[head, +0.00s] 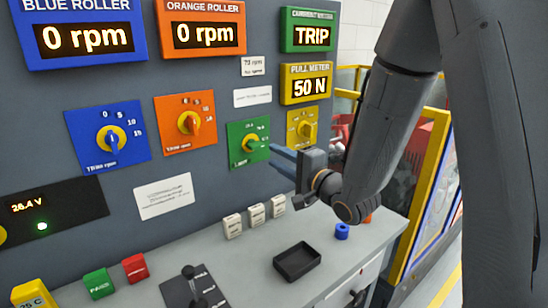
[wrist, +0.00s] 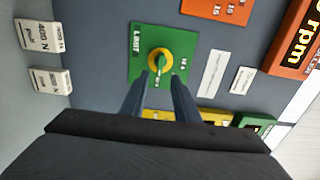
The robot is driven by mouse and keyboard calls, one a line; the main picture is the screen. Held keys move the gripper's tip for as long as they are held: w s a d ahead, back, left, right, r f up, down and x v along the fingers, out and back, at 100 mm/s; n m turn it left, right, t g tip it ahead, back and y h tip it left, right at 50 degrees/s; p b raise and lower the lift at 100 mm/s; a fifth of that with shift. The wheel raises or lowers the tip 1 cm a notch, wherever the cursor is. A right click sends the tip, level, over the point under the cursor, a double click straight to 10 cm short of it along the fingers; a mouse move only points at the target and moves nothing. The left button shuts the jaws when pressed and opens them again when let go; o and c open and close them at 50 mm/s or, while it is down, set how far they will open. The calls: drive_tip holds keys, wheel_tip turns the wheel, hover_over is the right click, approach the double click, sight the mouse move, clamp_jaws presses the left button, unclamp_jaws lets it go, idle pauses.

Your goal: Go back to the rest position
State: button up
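My gripper (head: 277,158) is in front of the grey panel, level with the green plate (head: 236,153) and its yellow-green knob (head: 251,142). In the wrist view, the two blue fingers of my gripper (wrist: 160,84) stand apart with a gap between them, and nothing is held there. The yellow-green knob (wrist: 160,62) shows just beyond the fingertips, on the green plate (wrist: 140,45). I cannot tell whether the fingertips touch the knob or plate. My dark arm comes down from the upper right in the head view.
A desk (head: 335,262) below carries a black tray (head: 298,262), a blue ring (head: 342,231), several white blocks (head: 255,215) and a black lever (head: 190,274). A yellow-framed guard (head: 425,190) stands at the right. Orange (head: 186,123) and blue (head: 107,137) dials sit left on the panel.

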drive_tip(key=shift+d+f, duration=0.1)
drive_tip(key=s+d+f+n+g+h, duration=0.6)
drive_tip(key=s+d+f+h, duration=0.25)
drive_tip(key=d+f, duration=0.3)
drive_tip(key=s+d+f+n+g+h, duration=0.1)
drive_tip(key=s+n+g, duration=0.4)
drive_tip(key=s, duration=1.2)
drive_tip(key=d+f+g, duration=0.1)
drive_tip(key=d+g, duration=0.1)
drive_tip(key=g, duration=0.1)
drive_tip(key=shift+s+f, duration=0.15)
drive_tip(key=shift+f, duration=0.1)
drive_tip(key=shift+h, duration=0.25)
